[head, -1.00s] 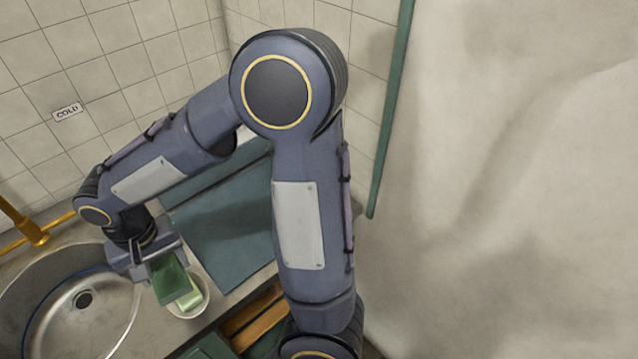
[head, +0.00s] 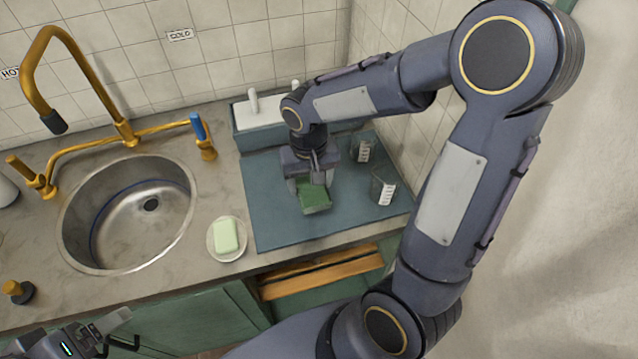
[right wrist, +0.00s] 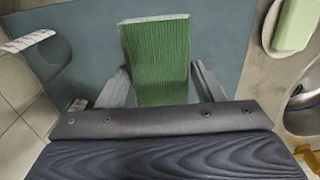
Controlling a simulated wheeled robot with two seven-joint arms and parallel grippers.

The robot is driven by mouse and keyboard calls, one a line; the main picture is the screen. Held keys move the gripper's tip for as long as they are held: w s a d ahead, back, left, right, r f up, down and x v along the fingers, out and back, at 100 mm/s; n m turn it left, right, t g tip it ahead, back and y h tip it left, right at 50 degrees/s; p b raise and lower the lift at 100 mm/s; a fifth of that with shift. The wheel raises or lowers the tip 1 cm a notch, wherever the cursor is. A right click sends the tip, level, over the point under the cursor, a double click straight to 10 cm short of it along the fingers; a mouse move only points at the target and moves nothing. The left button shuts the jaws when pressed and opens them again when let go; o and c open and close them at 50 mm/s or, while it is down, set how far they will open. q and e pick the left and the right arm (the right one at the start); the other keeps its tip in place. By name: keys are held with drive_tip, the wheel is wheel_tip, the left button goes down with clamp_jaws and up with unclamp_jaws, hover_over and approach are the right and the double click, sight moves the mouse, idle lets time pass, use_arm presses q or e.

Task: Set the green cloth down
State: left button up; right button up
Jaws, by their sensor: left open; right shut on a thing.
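The green cloth (head: 315,199) is a small folded block. My right gripper (head: 313,186) is shut on it, above the blue-green mat (head: 270,213) on the counter. In the right wrist view the ribbed cloth (right wrist: 157,60) sits between the two fingers, with the mat (right wrist: 90,40) behind it. I cannot tell whether the cloth touches the mat. My left gripper (head: 105,340) is open and empty at the lower left, in front of the cabinet.
Two glass beakers (head: 383,187) (head: 361,149) stand on the mat's right side. A soap bar (head: 226,236) lies in a white dish left of the mat. The sink (head: 130,215) and brass tap (head: 125,132) are further left. A drawer (head: 320,272) is below the counter edge.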

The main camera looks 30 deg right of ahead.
sight(317, 189)
drive_tip(key=f, duration=0.1)
drive_tip(key=w+d+f, duration=0.1)
drive_tip(key=d+f, duration=0.1)
drive_tip(key=shift+w+d+f, duration=0.2)
drive_tip(key=shift+w, duration=0.05)
drive_tip(key=shift+w+d+f, duration=0.15)
drive_tip(key=shift+f, duration=1.7)
drive_tip(key=shift+f, duration=0.2)
drive_tip(key=o, duration=1)
drive_tip(key=shift+r, duration=0.1)
drive_tip(key=shift+c, duration=0.2)
